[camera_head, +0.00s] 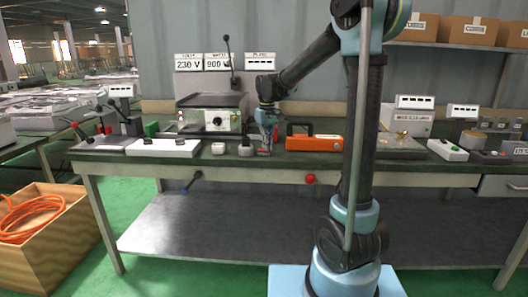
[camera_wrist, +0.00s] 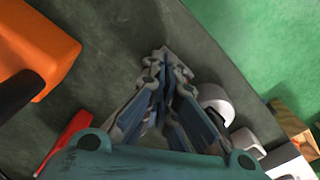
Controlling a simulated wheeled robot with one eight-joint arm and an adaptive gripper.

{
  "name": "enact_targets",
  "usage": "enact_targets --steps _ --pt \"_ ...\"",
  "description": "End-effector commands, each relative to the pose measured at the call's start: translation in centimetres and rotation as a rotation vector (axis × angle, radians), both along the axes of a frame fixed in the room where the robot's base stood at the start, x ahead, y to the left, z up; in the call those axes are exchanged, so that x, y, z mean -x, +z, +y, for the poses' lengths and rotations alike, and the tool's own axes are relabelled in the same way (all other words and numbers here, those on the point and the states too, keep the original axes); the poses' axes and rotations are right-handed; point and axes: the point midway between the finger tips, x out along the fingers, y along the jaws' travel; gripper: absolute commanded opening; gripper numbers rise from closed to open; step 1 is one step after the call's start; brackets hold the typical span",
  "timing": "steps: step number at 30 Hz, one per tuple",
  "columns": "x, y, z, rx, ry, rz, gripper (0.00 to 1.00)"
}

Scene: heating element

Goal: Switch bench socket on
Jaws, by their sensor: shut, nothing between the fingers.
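My gripper (camera_head: 266,143) points down over the front of the dark green bench top (camera_head: 345,156), left of the orange case. In the wrist view my gripper (camera_wrist: 165,58) has its fingers together, with nothing held. I cannot tell for sure which thing is the bench socket. A long white unit (camera_head: 163,146) lies at the bench's front left. A small white block (camera_head: 218,148) and a grey round piece (camera_head: 245,150) lie between it and my gripper. The round piece also shows in the wrist view (camera_wrist: 214,99), right of my fingers. No switch position is readable.
The orange case (camera_head: 314,142) stands just right of my gripper. A red piece (camera_wrist: 66,138) lies beside my gripper. A heater-like unit with a dial (camera_head: 217,120) stands behind. A red knob (camera_head: 310,179) is on the bench front. A box with orange cable (camera_head: 50,231) stands left.

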Motion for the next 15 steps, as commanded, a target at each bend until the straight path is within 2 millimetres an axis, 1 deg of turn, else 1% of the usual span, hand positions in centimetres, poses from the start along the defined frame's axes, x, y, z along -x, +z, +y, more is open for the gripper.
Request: enact_targets --steps 5,15 --pt "0.0 0.0 0.0 0.000 0.000 0.000 0.00" --pt "0.0 2.0 0.0 0.000 0.000 0.000 0.00"
